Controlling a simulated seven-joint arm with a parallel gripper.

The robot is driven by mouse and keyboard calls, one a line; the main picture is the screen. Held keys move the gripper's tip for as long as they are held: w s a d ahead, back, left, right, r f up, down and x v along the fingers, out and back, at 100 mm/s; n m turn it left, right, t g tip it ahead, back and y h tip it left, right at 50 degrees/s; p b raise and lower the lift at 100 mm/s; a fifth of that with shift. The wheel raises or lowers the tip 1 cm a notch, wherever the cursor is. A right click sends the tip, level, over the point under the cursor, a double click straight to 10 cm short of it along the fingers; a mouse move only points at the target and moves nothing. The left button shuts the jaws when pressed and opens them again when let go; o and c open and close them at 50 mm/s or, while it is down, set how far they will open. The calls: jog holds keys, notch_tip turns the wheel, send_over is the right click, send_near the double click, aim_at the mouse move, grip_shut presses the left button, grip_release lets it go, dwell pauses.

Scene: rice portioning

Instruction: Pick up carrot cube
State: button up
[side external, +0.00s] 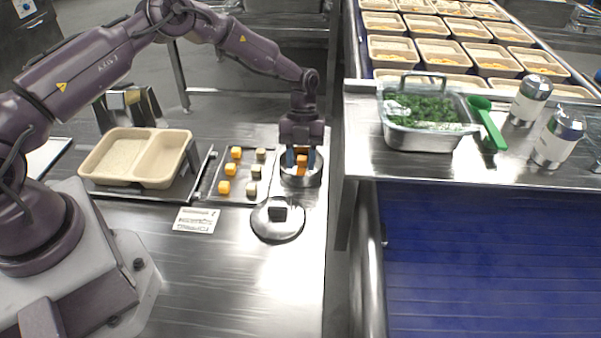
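My gripper (301,159) points down over a small round metal pot (301,181) at the right edge of the table. Its two blue fingertips are at the pot's mouth, one on each side of orange carrot cubes (301,160). At this size I cannot tell whether the fingers touch a cube or only stand around it. The pot's inside is partly hidden by the fingers. Left of the pot, a flat tray (212,192) holds a column of orange carrot cubes (230,170) and a column of pale cubes (256,171).
A round metal lid (278,228) with a dark knob lies in front of the pot. A two-compartment beige container (137,157) stands at left. A printed card (196,220) lies nearby. Across a gap, a shelf holds a pan of greens (425,135), a green spoon (489,127) and two shakers (530,101).

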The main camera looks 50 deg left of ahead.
jog(key=shift+s+d+f, duration=0.2)
jog(key=shift+f, duration=0.4)
grip_shut()
